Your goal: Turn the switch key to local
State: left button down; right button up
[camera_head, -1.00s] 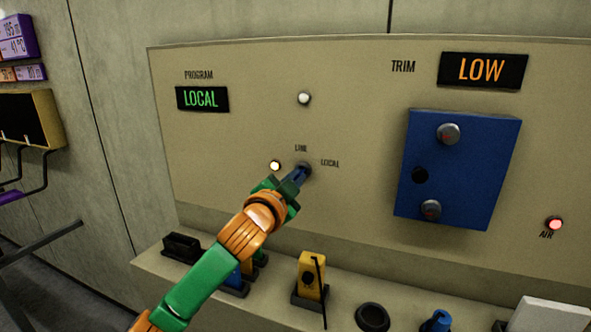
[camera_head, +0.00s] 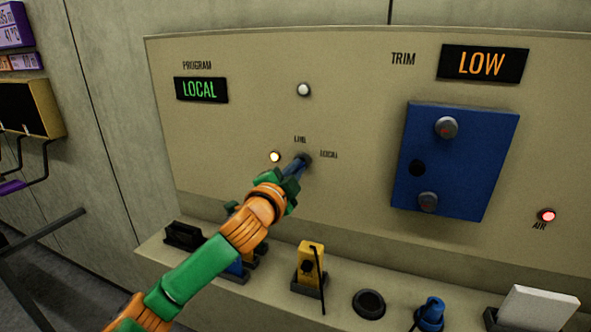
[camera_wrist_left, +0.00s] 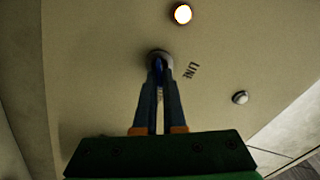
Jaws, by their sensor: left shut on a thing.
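The key switch (camera_head: 305,158) sits on the beige panel, with the labels LINE above it and LOCAL to its right. The PROGRAM display (camera_head: 201,90) reads LOCAL in green. My left gripper (camera_head: 299,165) reaches the switch from the lower left and is shut on the key. In the left wrist view the blue key (camera_wrist_left: 158,68) shows between the fingertips of my left gripper (camera_wrist_left: 159,82), in front of the round switch collar. The fingers hide most of the key, so I cannot tell its exact angle. My right gripper is not in view.
A lit lamp (camera_head: 274,156) is just left of the switch, and a white button (camera_head: 303,90) is above. A blue box (camera_head: 455,160) projects at the right. The ledge below holds a yellow block (camera_head: 309,265), a black ring (camera_head: 369,303) and a blue knob (camera_head: 431,313).

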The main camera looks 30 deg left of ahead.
pick_arm(q)
jog(key=c, duration=1)
grip_release()
jog(key=shift+w+a, duration=0.1)
jog(key=b+v, duration=0.3)
jog(key=v, duration=0.4)
